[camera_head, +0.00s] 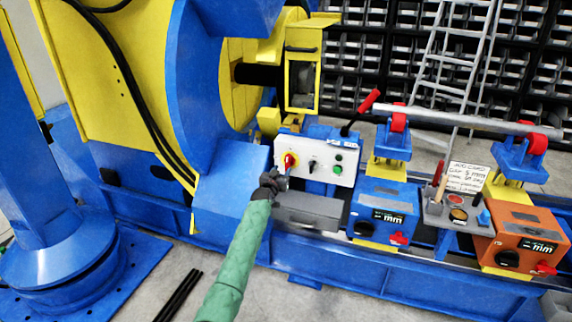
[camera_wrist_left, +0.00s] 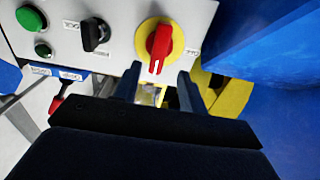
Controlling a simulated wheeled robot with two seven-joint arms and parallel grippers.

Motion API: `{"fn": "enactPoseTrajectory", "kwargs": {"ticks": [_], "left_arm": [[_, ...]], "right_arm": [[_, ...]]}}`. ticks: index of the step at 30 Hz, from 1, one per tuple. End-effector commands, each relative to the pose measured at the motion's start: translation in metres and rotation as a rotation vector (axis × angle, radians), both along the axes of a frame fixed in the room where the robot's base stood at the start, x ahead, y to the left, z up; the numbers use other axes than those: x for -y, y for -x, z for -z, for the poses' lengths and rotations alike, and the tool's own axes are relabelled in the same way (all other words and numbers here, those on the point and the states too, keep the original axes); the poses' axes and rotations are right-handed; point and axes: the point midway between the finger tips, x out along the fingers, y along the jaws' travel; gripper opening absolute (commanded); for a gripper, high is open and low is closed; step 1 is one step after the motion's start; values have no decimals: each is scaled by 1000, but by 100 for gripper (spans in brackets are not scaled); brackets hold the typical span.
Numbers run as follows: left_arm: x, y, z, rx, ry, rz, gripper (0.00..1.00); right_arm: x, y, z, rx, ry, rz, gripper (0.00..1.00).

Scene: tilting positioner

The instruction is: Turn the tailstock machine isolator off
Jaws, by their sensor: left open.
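The isolator is a red rotary handle (camera_head: 290,160) on a yellow round plate, at the left of a light grey control panel (camera_head: 320,173). In the left wrist view the red handle (camera_wrist_left: 159,46) stands close in front of my fingers, its long side roughly upright in the picture with a white mark at the lower end. My left gripper (camera_head: 277,180) is just below the isolator in the head view. In the wrist view the left gripper (camera_wrist_left: 158,88) is open, its two fingers apart below the handle, with nothing between them. My right gripper is not in view.
A black selector knob (camera_wrist_left: 95,35) and green buttons (camera_wrist_left: 31,18) share the panel. A lever with a red grip (camera_head: 362,110) rises behind the panel. A grey box (camera_head: 307,211) lies below it. Blue (camera_head: 384,205) and orange (camera_head: 525,240) units stand to the right.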

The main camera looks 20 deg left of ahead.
Motion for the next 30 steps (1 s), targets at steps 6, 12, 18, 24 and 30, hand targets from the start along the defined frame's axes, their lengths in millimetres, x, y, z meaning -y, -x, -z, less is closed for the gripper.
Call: {"fn": "enactPoseTrajectory", "kwargs": {"ticks": [6, 12, 18, 24, 30], "left_arm": [[1, -30, -2, -1, -1, 1, 42], [2, -51, -1, -1, -2, 2, 42], [3, -63, -1, 0, -1, 1, 42], [3, -65, -1, -2, 0, 1, 42], [3, -65, -1, -1, 0, 1, 34]], "right_arm": [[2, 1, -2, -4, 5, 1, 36], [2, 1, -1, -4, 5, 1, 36], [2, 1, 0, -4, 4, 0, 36], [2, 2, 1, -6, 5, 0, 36], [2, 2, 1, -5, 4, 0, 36]]}}
